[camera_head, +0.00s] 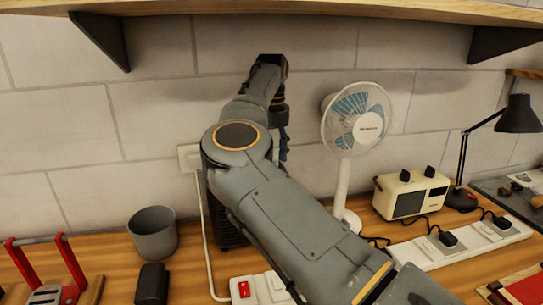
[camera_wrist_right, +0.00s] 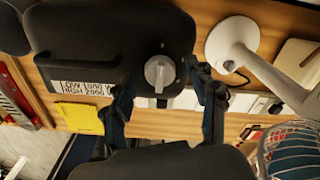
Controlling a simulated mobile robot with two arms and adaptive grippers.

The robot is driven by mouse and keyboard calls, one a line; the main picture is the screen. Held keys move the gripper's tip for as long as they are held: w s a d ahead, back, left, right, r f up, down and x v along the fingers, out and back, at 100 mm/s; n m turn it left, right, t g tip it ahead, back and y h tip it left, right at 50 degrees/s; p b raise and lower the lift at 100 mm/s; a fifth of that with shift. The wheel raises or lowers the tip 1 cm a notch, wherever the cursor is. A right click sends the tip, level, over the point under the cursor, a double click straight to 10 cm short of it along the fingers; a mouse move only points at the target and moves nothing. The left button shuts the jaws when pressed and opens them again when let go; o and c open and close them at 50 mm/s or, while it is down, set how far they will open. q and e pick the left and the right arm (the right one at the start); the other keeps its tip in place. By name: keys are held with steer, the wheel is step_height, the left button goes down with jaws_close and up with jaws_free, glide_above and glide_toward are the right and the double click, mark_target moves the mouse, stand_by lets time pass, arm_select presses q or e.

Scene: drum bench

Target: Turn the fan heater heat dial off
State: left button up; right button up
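The dark fan heater (camera_head: 228,233) stands on the bench against the wall, mostly hidden behind my right arm in the head view. In the right wrist view its black top (camera_wrist_right: 92,42) carries a light grey heat dial (camera_wrist_right: 159,72) with a raised grip bar. A white label (camera_wrist_right: 87,88) with LOW and HIGH lines is beside the dial. My right gripper (camera_wrist_right: 163,98) is open, its two fingers apart on either side of the dial's line; contact cannot be told. In the head view the gripper (camera_head: 283,148) hangs above the heater. The left gripper is out of view.
A white desk fan (camera_head: 343,190) stands right of the heater, near my right arm. A grey cup (camera_head: 153,234) is at left. A cream radio (camera_head: 411,194), power strips (camera_head: 463,245) and a black lamp (camera_head: 518,115) are at right. A wooden shelf (camera_head: 300,10) overhangs above.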

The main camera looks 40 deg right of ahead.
step_height(320, 180, up, 8)
steer(key=shift+f, duration=0.25)
stand_by(0.7)
